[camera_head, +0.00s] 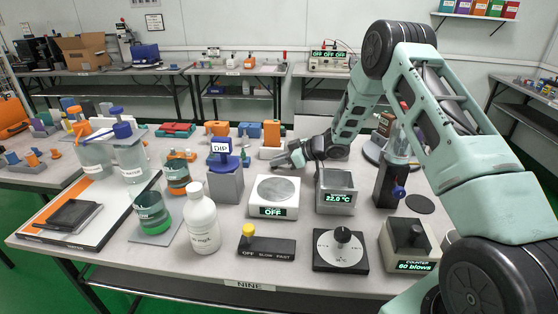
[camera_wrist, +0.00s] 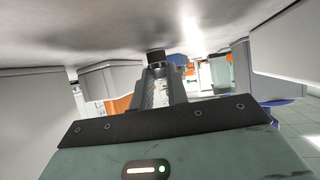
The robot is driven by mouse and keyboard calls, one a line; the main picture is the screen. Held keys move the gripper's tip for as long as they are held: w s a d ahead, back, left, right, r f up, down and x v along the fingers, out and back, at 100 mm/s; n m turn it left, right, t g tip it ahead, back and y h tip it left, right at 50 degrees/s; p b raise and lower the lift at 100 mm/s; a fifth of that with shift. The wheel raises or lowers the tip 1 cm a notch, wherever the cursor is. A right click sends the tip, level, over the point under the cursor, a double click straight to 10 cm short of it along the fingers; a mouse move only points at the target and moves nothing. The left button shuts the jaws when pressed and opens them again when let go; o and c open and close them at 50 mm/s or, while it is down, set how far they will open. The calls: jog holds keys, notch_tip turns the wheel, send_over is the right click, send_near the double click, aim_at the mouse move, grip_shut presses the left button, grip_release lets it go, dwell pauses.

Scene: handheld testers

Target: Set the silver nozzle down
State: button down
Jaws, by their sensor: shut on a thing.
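My gripper (camera_head: 284,159) is low over the grey table (camera_head: 335,225), behind the white hot plate with the round grey top. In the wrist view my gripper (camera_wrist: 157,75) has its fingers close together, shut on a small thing. A dark end shows at the fingertips. I take the held thing to be the silver nozzle, but the fingers hide most of it. In the head view it is too small to make out apart from the fingers. I cannot tell whether it touches the table.
The hot plate (camera_head: 274,196) marked OFF and a grey bath (camera_head: 335,190) reading 22.0 °C stand in front of my gripper. A DIP stand (camera_head: 225,180) is to the left. Orange blocks (camera_head: 271,134) stand just behind. A white bottle (camera_head: 202,220) stands near the front.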

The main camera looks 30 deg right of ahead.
jog(key=c, duration=1.4)
grip_release()
